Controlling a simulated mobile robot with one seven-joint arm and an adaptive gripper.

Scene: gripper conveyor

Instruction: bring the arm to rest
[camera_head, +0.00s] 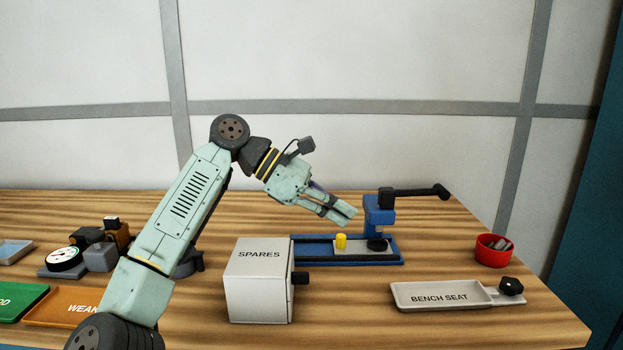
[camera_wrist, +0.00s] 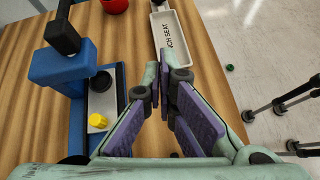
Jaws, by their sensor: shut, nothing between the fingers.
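My gripper (camera_head: 347,215) hangs in the air above the wooden bench, beyond the white SPARES box and close to the left of the blue press (camera_head: 379,214) in the head view. Its fingers point down to the right. In the wrist view the fingertips of my gripper (camera_wrist: 165,82) are drawn close together, with nothing held between them. My arm rises from the lower left and bends at a high elbow.
The SPARES box (camera_head: 258,283) stands near my forearm. A yellow piece (camera_head: 341,241) sits on the press base. The BENCH SEAT tray (camera_head: 440,296) and red bowl (camera_head: 493,250) are at right. A gauge (camera_head: 64,259) and orange tray (camera_head: 70,306) are at left.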

